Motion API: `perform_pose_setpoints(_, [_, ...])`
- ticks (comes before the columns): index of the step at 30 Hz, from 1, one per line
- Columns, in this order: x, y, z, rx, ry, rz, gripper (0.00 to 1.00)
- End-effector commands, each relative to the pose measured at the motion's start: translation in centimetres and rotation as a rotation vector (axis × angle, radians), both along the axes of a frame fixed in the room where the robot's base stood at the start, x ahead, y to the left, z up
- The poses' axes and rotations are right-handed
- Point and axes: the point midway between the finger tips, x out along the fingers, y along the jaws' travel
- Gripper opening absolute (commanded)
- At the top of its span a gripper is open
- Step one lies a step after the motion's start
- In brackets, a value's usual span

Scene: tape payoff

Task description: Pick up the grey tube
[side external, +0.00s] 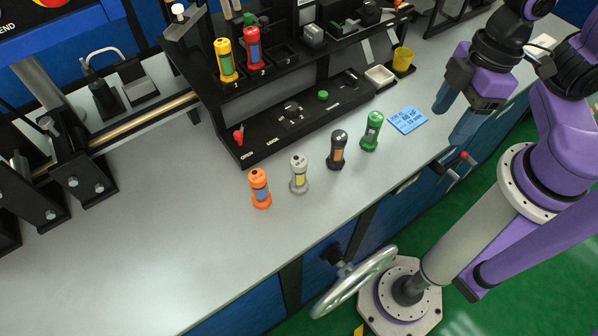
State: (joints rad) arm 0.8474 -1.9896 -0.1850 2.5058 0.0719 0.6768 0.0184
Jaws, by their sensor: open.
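The grey tube (299,174) stands upright on the light grey bench, with a yellowish label on its side. It is in a row between an orange tube (260,188) on its left and a black tube (338,150) on its right. A green tube (371,131) stands at the right end of the row. My gripper (454,122) is open and empty at the right, above the bench's front edge. It is well apart from the grey tube, beyond the green tube and a blue note.
A black rack (270,85) behind the row holds a yellow tube (225,60) and a red tube (252,48). A blue note (408,120) lies right of the green tube. A yellow cup (403,61) stands farther back. The bench's left front (150,230) is clear.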

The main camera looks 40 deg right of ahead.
Motion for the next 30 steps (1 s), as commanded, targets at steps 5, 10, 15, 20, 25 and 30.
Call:
perform_pose_setpoints(5, [0.8, 5.5, -2.9, 0.143, -0.016, -0.059, 0.63])
perform_pose_setpoints(10, [2.0, 9.9, -5.3, 0.277, -0.062, -0.136, 0.63])
perform_pose_setpoints(15, [3.6, 13.2, -7.5, 0.399, -0.141, -0.213, 0.63])
perform_pose_setpoints(20, [5.3, 15.3, -9.2, 0.506, -0.245, -0.276, 0.63])
perform_pose_setpoints(25, [7.1, 16.6, -10.3, 0.617, -0.385, -0.318, 0.63])
perform_pose_setpoints(30, [8.5, 17.1, -10.6, 0.720, -0.532, -0.322, 0.63])
